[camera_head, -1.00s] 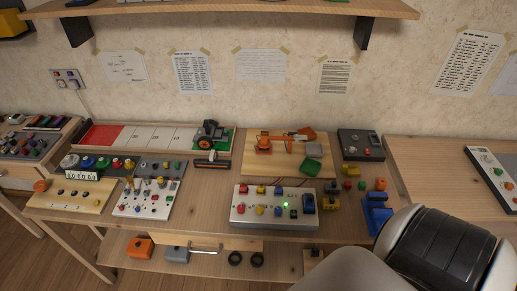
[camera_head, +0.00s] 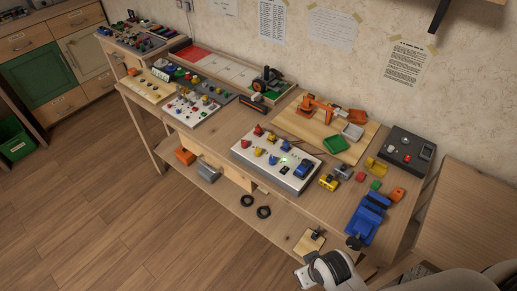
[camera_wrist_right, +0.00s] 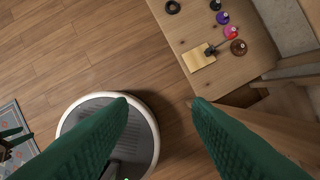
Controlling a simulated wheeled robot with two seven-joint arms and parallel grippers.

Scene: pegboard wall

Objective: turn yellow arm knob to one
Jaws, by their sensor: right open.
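A white control panel (camera_head: 277,158) with red, yellow and blue knobs sits near the front edge of the table. A yellow knob (camera_head: 258,149) shows on its left part; its setting and any labels are too small to read. My left gripper is not in view.
A blue block-like holder (camera_head: 366,220) and several small coloured blocks lie right of the panel. A dark grey box (camera_head: 406,148) stands at the back right. The lower shelf holds black rings (camera_head: 264,212) and a small wooden plate (camera_wrist_right: 199,58). Open floor lies in front.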

